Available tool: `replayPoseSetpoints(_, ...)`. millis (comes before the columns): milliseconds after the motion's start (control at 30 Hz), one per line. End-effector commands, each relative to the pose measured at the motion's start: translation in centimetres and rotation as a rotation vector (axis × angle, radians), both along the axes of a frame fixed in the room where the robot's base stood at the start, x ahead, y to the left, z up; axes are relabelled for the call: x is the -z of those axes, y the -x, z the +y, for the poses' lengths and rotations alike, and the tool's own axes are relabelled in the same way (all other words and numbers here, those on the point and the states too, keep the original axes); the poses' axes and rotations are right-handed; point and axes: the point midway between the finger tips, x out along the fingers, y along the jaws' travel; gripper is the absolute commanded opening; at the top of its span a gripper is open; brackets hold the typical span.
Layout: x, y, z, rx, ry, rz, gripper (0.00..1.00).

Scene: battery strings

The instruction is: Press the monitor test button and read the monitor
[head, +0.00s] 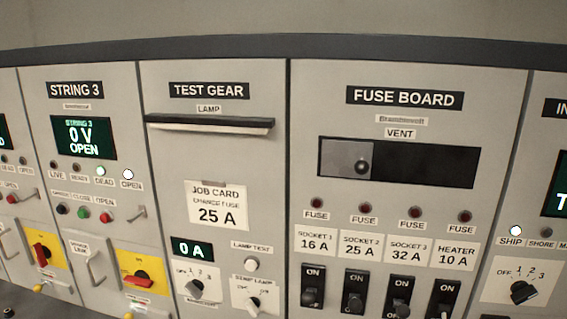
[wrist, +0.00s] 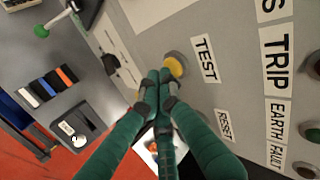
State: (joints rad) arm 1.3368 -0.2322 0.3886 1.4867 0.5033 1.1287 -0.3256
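In the wrist view a yellow round button (wrist: 174,67) in a grey ring sits on a pale panel, beside a label reading TEST (wrist: 205,58). My gripper (wrist: 158,78) has dark green fingers that come together at their tips. The tips are right beside the button and overlap its edge in the picture; I cannot tell whether they touch it. Nothing shows between them. Labels reading TRIP (wrist: 275,55) and EARTH FAULT (wrist: 275,130) stand on the same panel, with dark round lamps (wrist: 312,130) at the right edge. No monitor readout shows there. The head view does not show my gripper or this button.
A RESET label (wrist: 223,125) is below TEST. A green-knobbed lever (wrist: 41,31) and a grey board with coloured blocks (wrist: 47,87) lie left. The head view shows STRING 3 (head: 76,90), TEST GEAR (head: 208,90) and FUSE BOARD (head: 404,97) panels, with a protruding lamp bar (head: 210,124).

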Motion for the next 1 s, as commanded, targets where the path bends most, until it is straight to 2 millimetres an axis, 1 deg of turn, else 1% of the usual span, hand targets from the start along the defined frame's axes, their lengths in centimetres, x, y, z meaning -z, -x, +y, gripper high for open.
replayPoseSetpoints(367, -0.1, -0.1, 0.0, -0.001, 0.001, -0.002, 0.00)
replayPoseSetpoints(700, -0.1, -1.1, -0.1, -0.001, -0.001, -0.004, 0.00)
replayPoseSetpoints(1000, -0.2, -1.3, -0.1, -0.002, 0.002, -0.007, 0.00)
